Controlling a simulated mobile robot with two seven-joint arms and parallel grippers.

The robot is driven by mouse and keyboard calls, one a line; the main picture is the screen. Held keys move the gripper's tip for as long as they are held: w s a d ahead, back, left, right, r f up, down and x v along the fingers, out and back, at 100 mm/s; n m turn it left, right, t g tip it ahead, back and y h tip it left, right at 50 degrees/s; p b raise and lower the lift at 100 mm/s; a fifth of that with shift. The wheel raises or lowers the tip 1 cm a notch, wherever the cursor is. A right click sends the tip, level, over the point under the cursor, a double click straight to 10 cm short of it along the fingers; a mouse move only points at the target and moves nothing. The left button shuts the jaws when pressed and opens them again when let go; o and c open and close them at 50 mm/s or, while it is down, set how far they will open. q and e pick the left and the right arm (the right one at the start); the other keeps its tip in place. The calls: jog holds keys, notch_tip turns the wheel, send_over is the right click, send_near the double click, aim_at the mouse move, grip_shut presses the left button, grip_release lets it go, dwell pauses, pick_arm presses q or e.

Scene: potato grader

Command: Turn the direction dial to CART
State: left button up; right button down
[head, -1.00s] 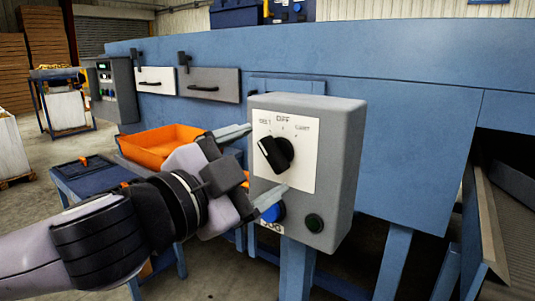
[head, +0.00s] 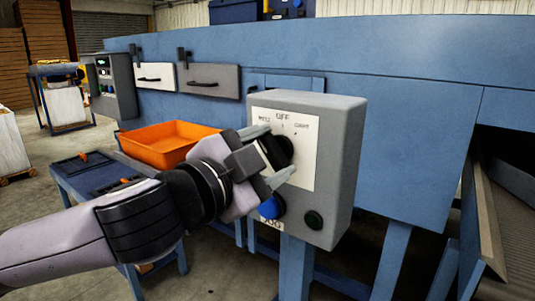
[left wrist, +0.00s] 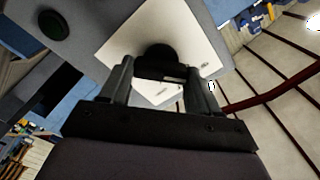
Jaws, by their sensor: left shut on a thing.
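The direction dial (head: 283,150) is a black knob on the white label plate (head: 309,165) of a grey control box (head: 342,150). The plate reads OFF at the top and CART at the upper right; the left label is blurred. My left gripper (head: 275,157) is shut on the dial, one finger above it and one below. In the left wrist view the dial (left wrist: 158,54) sits between the two fingertips (left wrist: 160,75). The fingers partly cover the dial, so I cannot tell exactly where it points. My right gripper is not in view.
Below the dial are a blue button (head: 271,207) and a dark green button (head: 313,220). An orange tray (head: 165,150) stands on a blue stand left of the box. The blue machine body (head: 420,120) is behind. Open floor lies at the left.

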pick_arm(q)
jog(key=m+p, duration=0.2)
jog(key=m, duration=0.2)
jog(key=shift+m+p, duration=0.3)
jog(key=shift+p, duration=0.1)
jog(key=m+p, duration=0.3)
jog(key=m, duration=0.2)
jog(key=m+p, duration=0.1)
jog(key=m, duration=0.2)
jog(key=shift+f, duration=0.1)
jog(key=shift+f+m, duration=0.1)
jog(key=shift+m, duration=1.5)
jog(key=o, duration=1.1)
jog(key=shift+c, duration=0.2)
